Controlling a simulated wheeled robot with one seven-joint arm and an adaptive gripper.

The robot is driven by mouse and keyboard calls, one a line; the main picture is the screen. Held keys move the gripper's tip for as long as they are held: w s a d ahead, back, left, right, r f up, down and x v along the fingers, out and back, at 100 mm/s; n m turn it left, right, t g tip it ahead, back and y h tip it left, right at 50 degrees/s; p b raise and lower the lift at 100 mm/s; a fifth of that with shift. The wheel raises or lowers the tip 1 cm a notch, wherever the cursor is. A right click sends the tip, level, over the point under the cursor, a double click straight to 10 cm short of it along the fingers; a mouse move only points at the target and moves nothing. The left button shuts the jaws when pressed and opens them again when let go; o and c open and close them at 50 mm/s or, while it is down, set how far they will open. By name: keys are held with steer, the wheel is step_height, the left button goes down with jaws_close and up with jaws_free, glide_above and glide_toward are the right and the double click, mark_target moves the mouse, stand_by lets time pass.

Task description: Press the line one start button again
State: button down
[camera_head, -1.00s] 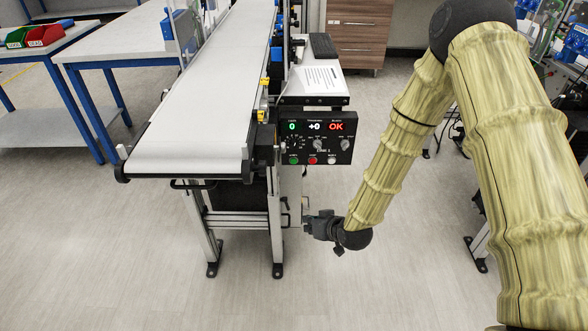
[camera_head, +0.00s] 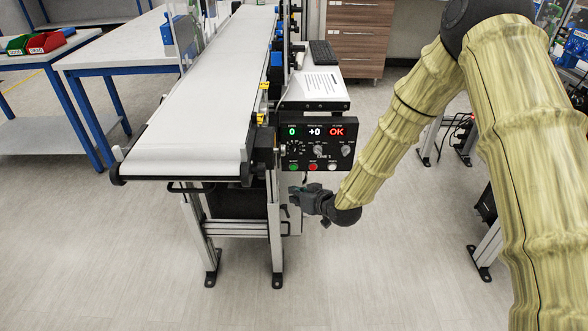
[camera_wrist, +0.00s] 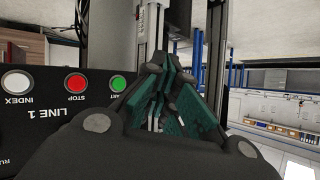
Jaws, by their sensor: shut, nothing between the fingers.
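The line 1 control panel (camera_head: 318,128) is a black box on the right side of the conveyor, with lit green "0", white "+0" and red "OK" displays. The green start button (camera_head: 293,167) is at its lower left, left of a red stop button (camera_head: 312,167) and a white index button (camera_head: 332,167). My gripper (camera_head: 295,196) is shut and empty, just below the panel. In the wrist view the picture is upside down; the start button (camera_wrist: 118,84) shows beside my gripper (camera_wrist: 158,70), apart from its tips as far as I can tell.
The white belt conveyor (camera_head: 210,100) runs away to the back. A sheet of paper (camera_head: 321,82) and a keyboard (camera_head: 324,52) lie above the panel. A metal conveyor leg (camera_head: 274,225) stands close to my gripper. The floor in front is clear.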

mark_target(294, 167)
steer(key=w+b, duration=0.1)
steer(key=w, duration=0.6)
steer(key=shift+w, duration=0.35)
steer(key=shift+w, duration=0.15)
stand_by(1.2)
steer(key=shift+w, duration=0.25)
